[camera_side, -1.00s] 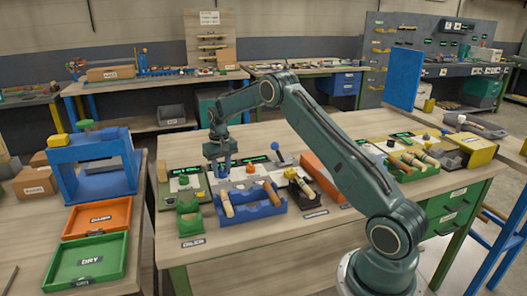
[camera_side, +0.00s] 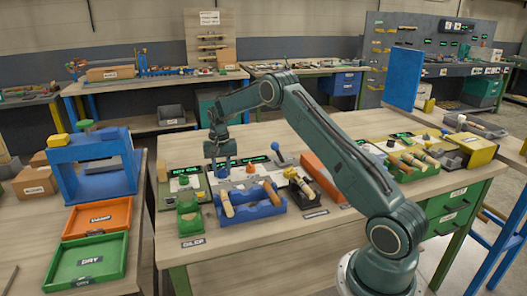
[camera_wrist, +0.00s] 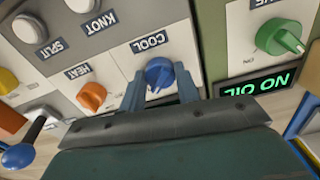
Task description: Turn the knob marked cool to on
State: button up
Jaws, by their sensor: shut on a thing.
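The blue knob (camera_wrist: 159,74) sits on a pale panel beside the dark label COOL (camera_wrist: 148,42), which reads upside down in the wrist view. A pale mark shows on the knob's lower side. My gripper (camera_wrist: 160,88) has one finger on each side of this knob and is shut on it. In the side view my gripper (camera_side: 220,168) points down at the panel at the left of the bench, and the knob is hard to make out there.
The orange HEAT knob (camera_wrist: 91,96) is close by on the same panel. A green knob (camera_wrist: 279,38) stands over a lit NO OIL display (camera_wrist: 256,82). White buttons (camera_wrist: 30,28) are marked SPLIT and KNOT. A blue tool rack (camera_side: 250,207) stands in front of the panel.

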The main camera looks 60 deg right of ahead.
aim_at(222, 169)
jog(key=o, duration=1)
jog(key=shift+r, duration=0.15)
jog(key=shift+r, duration=6.8)
jog(key=shift+r, duration=0.1)
